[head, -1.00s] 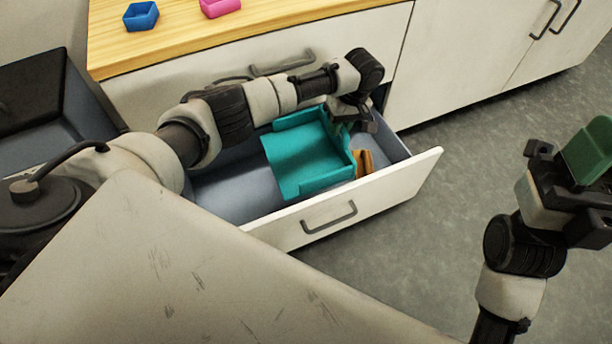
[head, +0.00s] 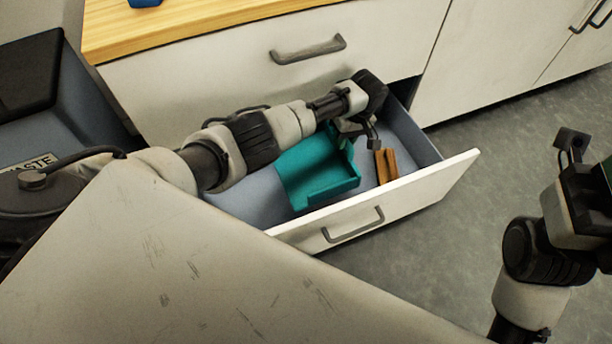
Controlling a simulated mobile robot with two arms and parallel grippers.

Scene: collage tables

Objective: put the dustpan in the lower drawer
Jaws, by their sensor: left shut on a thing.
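The teal dustpan (head: 308,172) is inside the open lower drawer (head: 238,206), towards its middle. My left gripper (head: 350,132) is shut on the dustpan at its far right side, with the arm reaching across the drawer from the left. The arm covers the far left part of the dustpan, and I cannot tell whether it rests on the drawer floor. My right gripper (head: 585,185) is at the right edge of the view, partly cut off, out over the floor; its jaws do not show clearly.
An orange-brown object (head: 385,166) lies in the drawer right of the dustpan. A closed upper drawer (head: 230,80) is above, under a wooden top (head: 190,22) with a blue container (head: 145,3) on it. A dark-lidded bin (head: 75,110) stands at left.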

